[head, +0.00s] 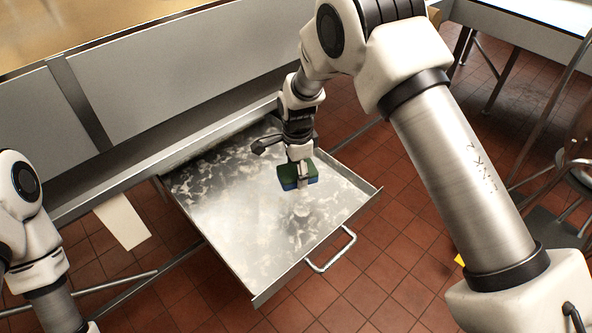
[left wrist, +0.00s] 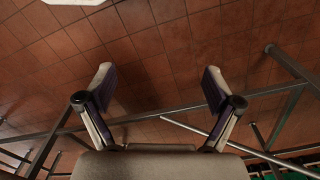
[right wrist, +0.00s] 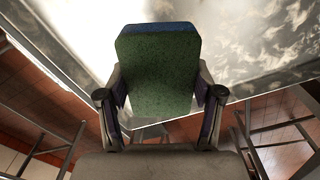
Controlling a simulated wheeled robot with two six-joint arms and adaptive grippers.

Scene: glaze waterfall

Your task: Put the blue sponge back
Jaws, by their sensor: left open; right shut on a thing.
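The blue sponge (head: 298,178) has a dark green top layer and a blue lower layer. My right gripper (head: 299,167) is shut on it over the open metal drawer (head: 235,230). In the right wrist view the sponge (right wrist: 158,72) sits between the two fingers (right wrist: 160,95), its green face toward the camera and a blue edge at the far end. I cannot tell whether the sponge touches the drawer floor. My left gripper (left wrist: 160,88) is open and empty, with tiled floor behind it. Its fingers are outside the head view.
The drawer is pulled out from under a counter (head: 190,65), with a handle (head: 331,250) on its front. Its floor is bare apart from pale smears. A white sheet-like piece (head: 122,221) is left of the drawer. A chair (head: 570,180) stands at right. Red tiled floor surrounds it.

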